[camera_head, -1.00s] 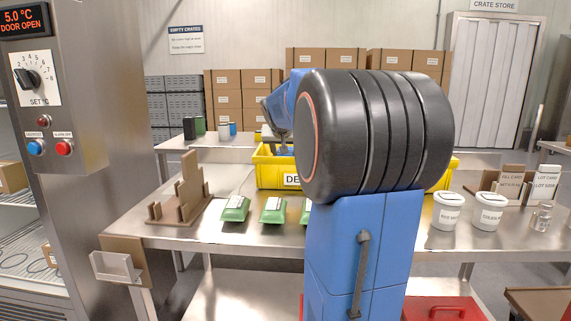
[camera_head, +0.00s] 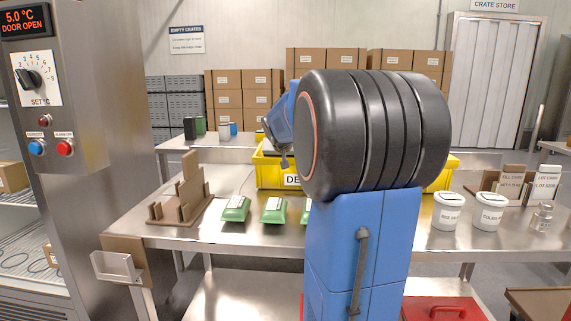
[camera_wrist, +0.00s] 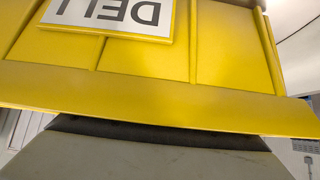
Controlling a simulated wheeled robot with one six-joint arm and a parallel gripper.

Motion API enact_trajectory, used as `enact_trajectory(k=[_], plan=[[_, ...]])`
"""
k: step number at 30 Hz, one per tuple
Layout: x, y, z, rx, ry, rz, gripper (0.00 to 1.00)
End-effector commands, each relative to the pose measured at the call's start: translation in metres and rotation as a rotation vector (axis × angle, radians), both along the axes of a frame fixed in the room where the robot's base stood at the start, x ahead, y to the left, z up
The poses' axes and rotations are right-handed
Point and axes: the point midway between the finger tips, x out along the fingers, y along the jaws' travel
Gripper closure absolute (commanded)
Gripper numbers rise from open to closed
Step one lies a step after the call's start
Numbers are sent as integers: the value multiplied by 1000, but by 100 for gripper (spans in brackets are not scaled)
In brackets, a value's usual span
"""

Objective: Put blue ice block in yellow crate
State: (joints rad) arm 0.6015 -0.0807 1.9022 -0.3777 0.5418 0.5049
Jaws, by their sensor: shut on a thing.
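The yellow crate (camera_head: 268,172) stands on the steel table, its front marked DELI, partly hidden by my arm. In the wrist view the crate's wall (camera_wrist: 130,65) fills most of the picture, its label upside down. My gripper shows only in part, as a grey shape (camera_wrist: 150,155) along the bottom of the wrist view, beyond the crate's rim. In the head view my wrist is at the crate's left part, largely behind my arm. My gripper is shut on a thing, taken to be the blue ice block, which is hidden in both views.
Green packs (camera_head: 236,208) lie on the table (camera_head: 190,236) in front of the crate. A brown stepped stand (camera_head: 186,200) is at left. White tubs (camera_head: 447,212) and a card holder (camera_head: 510,185) are at right. An open-doored fridge (camera_head: 70,190) stands far left.

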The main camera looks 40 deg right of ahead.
Motion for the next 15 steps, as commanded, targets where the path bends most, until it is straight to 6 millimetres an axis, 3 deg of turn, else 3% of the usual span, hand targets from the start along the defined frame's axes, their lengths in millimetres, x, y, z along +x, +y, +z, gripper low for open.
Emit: enact_trajectory(k=[5,6,7,15], plan=[[-1,0,-8,8,6,-2,90],[-1,1,-9,9,7,-2,41],[-1,0,-8,9,7,-2,34],[0,1,-8,8,6,-2,31]])
